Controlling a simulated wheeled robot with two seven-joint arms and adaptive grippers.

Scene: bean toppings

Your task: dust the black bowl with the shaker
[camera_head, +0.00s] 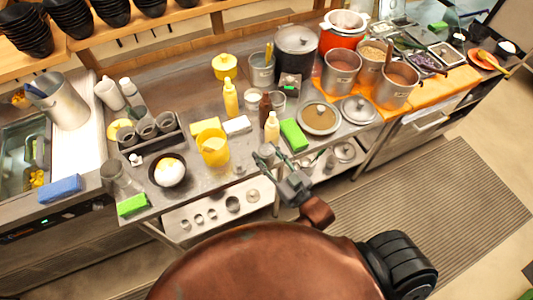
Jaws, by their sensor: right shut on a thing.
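The black bowl (157,180) stands on the left part of the steel counter, with a white mound and some orange on top inside it. My right gripper (268,158) is at the counter's front edge, well to the right of the bowl. It is shut on a small greyish thing, which I take to be the shaker (265,152); its shape is mostly lost among the fingers. My left gripper is not in view.
A yellow container (214,150) stands between the bowl and my right gripper. A cream bottle (272,128) and a green block (294,135) are close behind the gripper. A dark caddy with cups (150,140) is behind the bowl. A green sponge (132,205) lies at the front left.

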